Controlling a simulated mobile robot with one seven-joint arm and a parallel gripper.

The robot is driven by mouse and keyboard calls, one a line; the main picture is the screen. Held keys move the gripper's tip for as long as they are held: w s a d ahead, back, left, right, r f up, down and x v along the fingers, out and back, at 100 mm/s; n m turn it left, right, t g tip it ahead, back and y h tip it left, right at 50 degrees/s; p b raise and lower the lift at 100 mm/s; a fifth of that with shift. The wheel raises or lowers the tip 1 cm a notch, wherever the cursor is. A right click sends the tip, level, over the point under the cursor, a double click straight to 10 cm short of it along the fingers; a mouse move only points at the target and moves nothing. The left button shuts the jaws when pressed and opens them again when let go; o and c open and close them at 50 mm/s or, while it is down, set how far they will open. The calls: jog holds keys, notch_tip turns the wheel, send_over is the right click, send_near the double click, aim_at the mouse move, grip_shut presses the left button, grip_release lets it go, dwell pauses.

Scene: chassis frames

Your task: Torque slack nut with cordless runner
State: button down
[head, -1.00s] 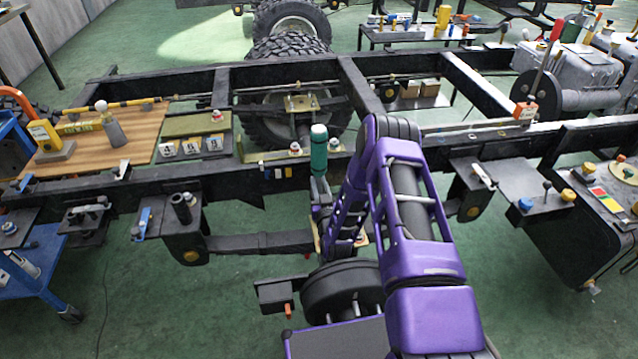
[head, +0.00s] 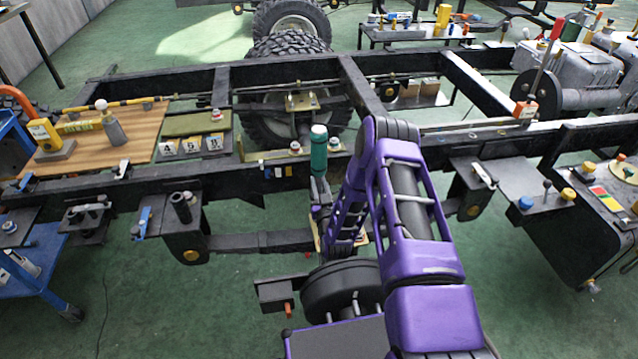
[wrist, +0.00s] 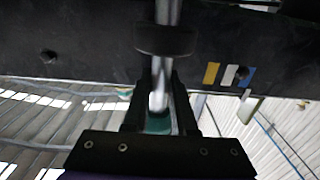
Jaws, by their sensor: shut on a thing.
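A green cylinder with a pale cap (head: 318,150) stands upright at the near frame rail in the head view; it looks like the cordless runner. My gripper (head: 319,197) is just below it, partly hidden by my arm. In the wrist view my gripper (wrist: 160,108) is shut around a green body (wrist: 157,123) with a bright metal shaft (wrist: 162,90). The shaft runs up to a dark round collar (wrist: 165,40) in front of the dark rail. I cannot tell which nut is slack, or whether the tool touches one.
The near chassis rail (head: 230,180) crosses the view, with brackets and a leaf spring (head: 260,243) below. Small red-and-white fittings (head: 295,148) sit beside the green cylinder. A wooden board (head: 140,125) with tools lies left. A wheel drum (head: 340,290) is below my arm.

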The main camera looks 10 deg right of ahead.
aim_at(320, 169)
jog(key=shift+s+f, duration=0.15)
jog(key=shift+f, duration=0.35)
dwell(1.4)
jog(key=shift+r, duration=0.15)
jog(key=shift+w+r+p, duration=0.2)
jog(key=shift+r+p, duration=0.5)
jog(key=shift+r, duration=0.95)
jog(key=shift+r+p, duration=1.4)
jog(key=shift+r, duration=1.1)
